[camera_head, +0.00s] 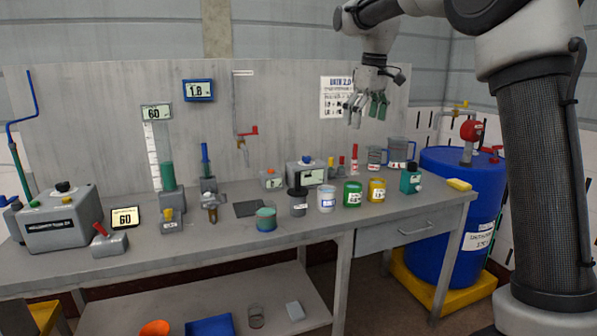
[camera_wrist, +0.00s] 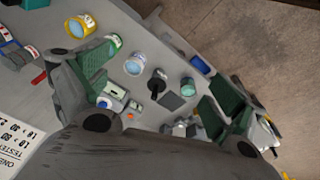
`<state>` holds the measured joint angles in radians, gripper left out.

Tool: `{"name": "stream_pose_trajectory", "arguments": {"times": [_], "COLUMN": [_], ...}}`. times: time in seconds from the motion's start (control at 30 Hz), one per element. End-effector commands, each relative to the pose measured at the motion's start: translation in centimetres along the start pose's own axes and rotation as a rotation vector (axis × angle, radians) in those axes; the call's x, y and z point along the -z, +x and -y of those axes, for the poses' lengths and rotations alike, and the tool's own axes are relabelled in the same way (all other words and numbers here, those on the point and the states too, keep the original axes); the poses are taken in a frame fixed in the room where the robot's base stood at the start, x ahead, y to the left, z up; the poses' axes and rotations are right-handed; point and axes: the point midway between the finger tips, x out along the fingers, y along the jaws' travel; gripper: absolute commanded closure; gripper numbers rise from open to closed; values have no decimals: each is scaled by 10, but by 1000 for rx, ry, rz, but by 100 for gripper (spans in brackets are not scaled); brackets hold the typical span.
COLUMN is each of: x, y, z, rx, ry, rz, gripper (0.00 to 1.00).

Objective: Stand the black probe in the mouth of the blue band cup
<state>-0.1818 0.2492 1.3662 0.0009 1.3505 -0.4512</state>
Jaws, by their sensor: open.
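The blue band cup (camera_head: 327,204) stands upright on the bench in the row of cups, with its mouth up. In the wrist view the blue band cup (camera_wrist: 134,65) shows a pale blue inside. A dark, black-topped piece with a grey lower body (camera_head: 298,203), apparently the black probe, stands just left of it. It also shows in the wrist view (camera_wrist: 157,84); whether the grey part is a holder, I cannot tell. My gripper (camera_head: 368,106) is open and empty, high above the bench. Its green-padded fingers show in the wrist view (camera_wrist: 152,80), apart from both things.
A green cup (camera_head: 352,195) and a yellow cup (camera_head: 377,191) stand right of the blue band cup. A teal cup (camera_head: 266,220) stands at the front left. A grey meter box (camera_head: 306,173) stands behind. A dark flat pad (camera_head: 250,209) lies left.

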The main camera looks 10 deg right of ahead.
Motion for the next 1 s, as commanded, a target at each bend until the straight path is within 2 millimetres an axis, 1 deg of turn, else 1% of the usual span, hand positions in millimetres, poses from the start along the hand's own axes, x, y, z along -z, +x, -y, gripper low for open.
{"name": "stream_pose_trajectory", "arguments": {"times": [0.03,0.1,0.17,0.2,0.27,0.3,0.37,0.4,0.47,0.5,0.6,0.7,0.8,1.0], "x": [22,50,72,87,107,120,138,149,164,173,190,201,206,208], "y": [12,27,43,53,70,82,102,116,136,151,184,212,230,244], "z": [-3,-6,-7,-7,-6,-5,-2,0,4,8,18,27,34,38], "rx": [8,18,27,32,41,47,57,63,73,79,94,106,114,119], "ry": [-34,-87,-131,-161,-206,-236,-281,-310,-354,-384,-451,-505,-541,-566], "rz": [12,25,37,43,54,62,72,80,90,96,111,123,129,134], "gripper": [5,5,5,5,5,5,5,5,5,5,5,5,5,5]}}
